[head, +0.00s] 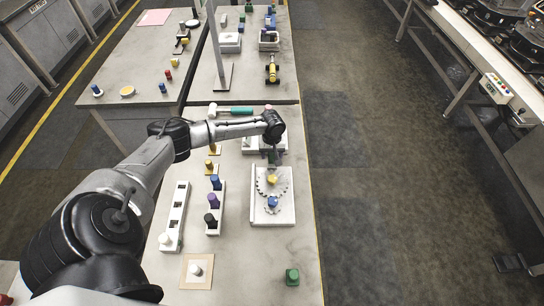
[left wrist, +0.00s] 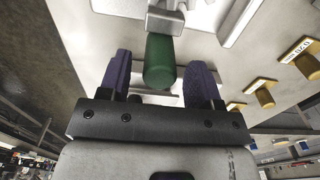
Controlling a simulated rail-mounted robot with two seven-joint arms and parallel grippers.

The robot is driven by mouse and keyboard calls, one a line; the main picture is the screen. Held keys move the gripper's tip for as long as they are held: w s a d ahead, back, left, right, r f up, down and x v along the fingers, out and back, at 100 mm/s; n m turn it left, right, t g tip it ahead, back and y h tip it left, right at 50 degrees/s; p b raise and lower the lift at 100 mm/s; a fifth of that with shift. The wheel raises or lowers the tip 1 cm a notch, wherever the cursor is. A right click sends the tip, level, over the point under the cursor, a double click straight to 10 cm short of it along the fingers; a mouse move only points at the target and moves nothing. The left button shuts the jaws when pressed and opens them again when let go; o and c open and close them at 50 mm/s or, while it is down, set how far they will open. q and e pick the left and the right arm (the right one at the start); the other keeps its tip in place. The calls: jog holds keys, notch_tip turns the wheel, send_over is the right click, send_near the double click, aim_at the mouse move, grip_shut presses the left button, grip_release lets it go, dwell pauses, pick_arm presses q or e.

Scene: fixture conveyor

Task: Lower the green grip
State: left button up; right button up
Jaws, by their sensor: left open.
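The green grip (left wrist: 160,62) is a rounded green cylinder in the left wrist view, fixed to a grey metal bracket (left wrist: 165,20). My left gripper (left wrist: 158,80) is open, with one purple finger on each side of the grip. A gap shows on the finger sides, and the grip's rounded end points toward the gripper's palm. In the head view my left gripper (head: 272,155) is over the far part of the near bench, beyond the gear plate. My arm and gripper largely hide the grip and its fixture there. My right gripper is not in view.
The gear plate (head: 286,214) lies in front of the gripper. A peg rack (head: 213,228) and a white slotted rack (head: 169,241) stand to its left. A hammer (head: 238,110) lies behind. A green block (head: 292,277) is at the near right. Bare bench surrounds it.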

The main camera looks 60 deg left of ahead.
pick_arm(q)
notch_tip(320, 180, up, 11)
dwell(0.4)
dwell(0.4)
